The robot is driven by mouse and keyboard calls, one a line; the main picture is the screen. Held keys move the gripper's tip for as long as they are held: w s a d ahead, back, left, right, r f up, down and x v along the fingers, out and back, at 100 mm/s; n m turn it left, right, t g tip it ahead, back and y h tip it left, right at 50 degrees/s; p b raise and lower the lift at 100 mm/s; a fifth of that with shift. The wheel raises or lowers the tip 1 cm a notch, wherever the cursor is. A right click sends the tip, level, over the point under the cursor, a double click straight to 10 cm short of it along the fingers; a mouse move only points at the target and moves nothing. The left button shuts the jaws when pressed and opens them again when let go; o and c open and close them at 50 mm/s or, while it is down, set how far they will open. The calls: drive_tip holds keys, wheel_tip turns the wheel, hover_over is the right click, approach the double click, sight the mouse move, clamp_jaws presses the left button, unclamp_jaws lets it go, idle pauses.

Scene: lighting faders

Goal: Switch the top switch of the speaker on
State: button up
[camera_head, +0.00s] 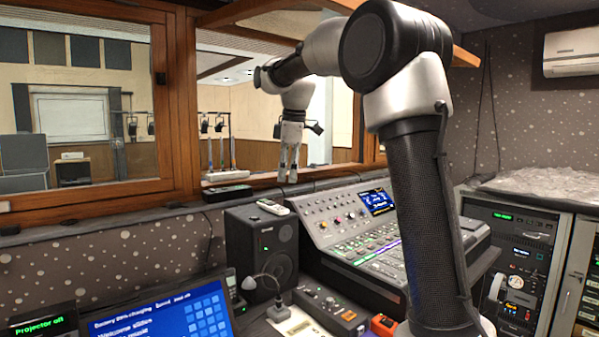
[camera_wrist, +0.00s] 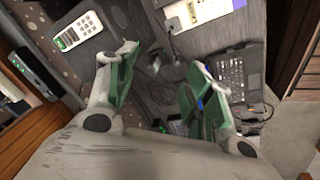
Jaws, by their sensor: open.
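The black speaker (camera_head: 262,250) stands upright on the desk, left of the mixing console, with a small green light on its front. My gripper (camera_head: 287,177) hangs fingers down above and beyond the speaker, apart from it, in front of the window. In the wrist view my gripper (camera_wrist: 165,68) is open, its green-padded fingers wide apart with nothing held. A dark surface with a round shape, seemingly the speaker (camera_wrist: 153,66), shows between the fingers. I cannot make out the top switch in either view.
A white remote-like device (camera_head: 272,207) lies on the speaker top. A small desk microphone (camera_head: 268,283) stands before the speaker. The mixing console (camera_head: 365,228) is to the right and a lit laptop (camera_head: 165,310) to the left. The wooden window frame (camera_head: 178,100) is behind.

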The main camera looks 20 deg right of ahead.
drive_tip(key=s, duration=0.1)
drive_tip(key=s+m, duration=0.1)
drive_tip(key=s, duration=0.1)
drive_tip(key=s+d+m, duration=0.1)
drive_tip(key=s, duration=0.1)
drive_tip(key=shift+s+r, duration=0.15)
idle(0.3)
drive_tip(key=s+d+f+m, duration=0.1)
drive_tip(key=s+f+m, duration=0.2)
drive_tip(key=s, duration=0.6)
drive_tip(key=s+d+f+m+t, duration=0.1)
drive_tip(key=s+f+m, duration=0.3)
drive_tip(key=s, duration=0.6)
drive_tip(key=s+d+f+m+t, duration=0.1)
drive_tip(key=s+f+m, duration=0.3)
drive_tip(key=s, duration=0.6)
wheel_tip(320, 180, down, 2)
drive_tip(key=shift+d+f, duration=0.1)
drive_tip(key=shift+d, duration=0.1)
